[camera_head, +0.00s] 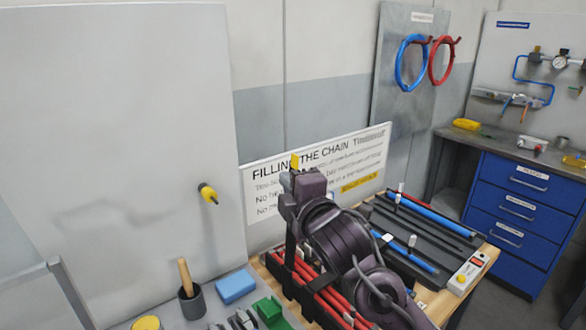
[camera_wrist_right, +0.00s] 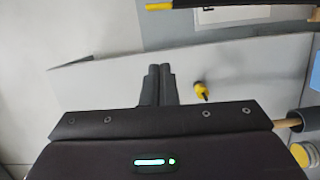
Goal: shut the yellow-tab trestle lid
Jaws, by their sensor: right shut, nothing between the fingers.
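The yellow tab (camera_head: 295,162) shows just above my right gripper in the head view. In the right wrist view the yellow tab (camera_wrist_right: 158,6) sits at the end of a dark bar at the top edge, which looks like the lid seen edge-on and upright. My right gripper (camera_head: 289,182) is beside the tab, and its arm hides much of the lid and tray. In the wrist view my right gripper (camera_wrist_right: 161,70) has its fingers together, empty, apart from the bar. Red tubes (camera_head: 318,292) lie in the dark trestle tray below. My left gripper is out of view.
A grey panel (camera_head: 110,120) with a yellow-black knob (camera_head: 208,193) stands at left. A cup with a stick (camera_head: 192,302), a blue block (camera_head: 236,286) and green part (camera_head: 270,312) sit in front. A tray with blue tubes (camera_head: 440,216) lies right of my arm.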

